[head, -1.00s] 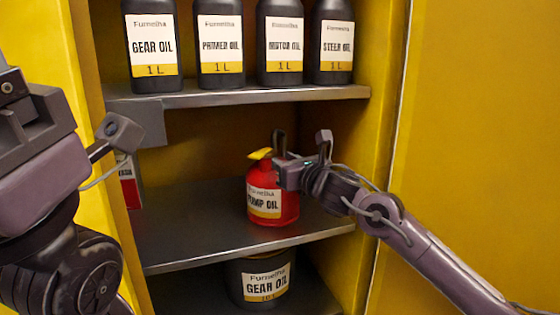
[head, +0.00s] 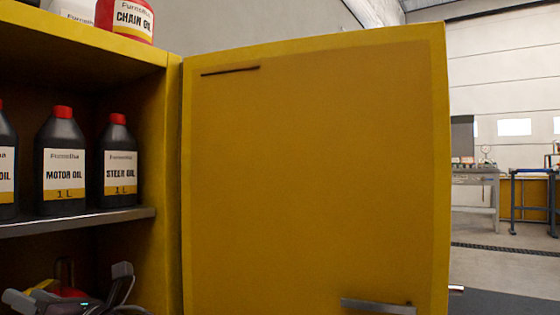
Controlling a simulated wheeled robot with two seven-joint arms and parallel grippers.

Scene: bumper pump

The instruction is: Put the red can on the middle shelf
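The red can (head: 70,292) shows only in part at the bottom left of the head view, with its yellow spout (head: 40,285) to the left. It is inside the yellow cabinet, below the shelf with the black bottles. The surface under it is out of the picture. My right gripper (head: 92,275) is right at the can, in front of it and to its right. Its fingers stand apart, pointing up, with nothing seen clamped between them. Most of the gripper is cut off by the lower edge. My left gripper is out of view.
The shelf (head: 95,220) above holds black bottles with red caps, among them motor oil (head: 62,165) and steer oil (head: 118,165). A red chain oil container (head: 125,18) stands on the cabinet top. The open yellow door (head: 310,180) fills the middle. A workbench (head: 475,175) stands far right.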

